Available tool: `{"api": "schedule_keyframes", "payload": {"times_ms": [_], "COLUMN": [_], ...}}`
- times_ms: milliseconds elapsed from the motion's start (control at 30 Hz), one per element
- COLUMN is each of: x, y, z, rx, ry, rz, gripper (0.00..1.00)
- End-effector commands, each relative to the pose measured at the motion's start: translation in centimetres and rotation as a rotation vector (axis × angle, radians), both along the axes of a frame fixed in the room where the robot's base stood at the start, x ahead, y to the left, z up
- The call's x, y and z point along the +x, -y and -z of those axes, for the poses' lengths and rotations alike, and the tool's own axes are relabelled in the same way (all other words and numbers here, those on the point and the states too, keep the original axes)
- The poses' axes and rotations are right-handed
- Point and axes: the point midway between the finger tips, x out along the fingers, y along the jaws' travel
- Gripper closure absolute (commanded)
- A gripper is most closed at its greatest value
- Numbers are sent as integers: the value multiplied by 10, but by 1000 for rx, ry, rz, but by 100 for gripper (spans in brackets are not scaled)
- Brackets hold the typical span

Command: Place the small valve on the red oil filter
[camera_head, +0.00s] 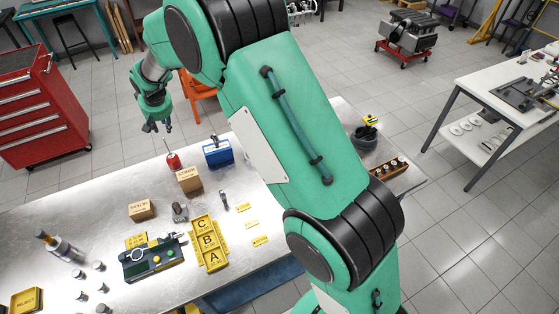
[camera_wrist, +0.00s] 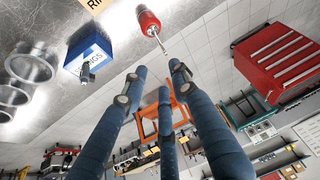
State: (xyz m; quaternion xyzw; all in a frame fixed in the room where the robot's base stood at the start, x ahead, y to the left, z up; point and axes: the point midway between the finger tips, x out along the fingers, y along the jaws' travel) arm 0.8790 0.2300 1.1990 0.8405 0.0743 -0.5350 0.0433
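The red oil filter (camera_head: 173,161) stands near the far edge of the metal table. It also shows at the top of the wrist view (camera_wrist: 148,20). A thin metal stem, which looks like the small valve (camera_wrist: 159,43), sticks up from the filter's top and appears to rest on it; its head is too small to make out. My gripper (camera_head: 157,127) is above and slightly left of the filter, apart from it. Its fingers (camera_wrist: 158,82) are spread with nothing between them, and the stem's tip is just beyond them in the wrist view.
A yellow tray (camera_head: 208,243) lettered A, B, C and a green-black fixture (camera_head: 152,258) lie nearer. A red tool cabinet (camera_head: 42,105) stands beyond the table.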

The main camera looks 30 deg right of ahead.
Motion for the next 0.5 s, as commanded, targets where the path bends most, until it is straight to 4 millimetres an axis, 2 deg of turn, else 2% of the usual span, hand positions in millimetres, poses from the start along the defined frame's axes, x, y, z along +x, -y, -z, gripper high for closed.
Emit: {"api": "schedule_keyframes", "payload": {"times_ms": [267, 500], "x": [-39, -98], "y": [36, 77], "z": [-65, -128], "rx": [0, 0], "ry": [11, 17], "rz": [21, 45], "gripper": [72, 72]}}
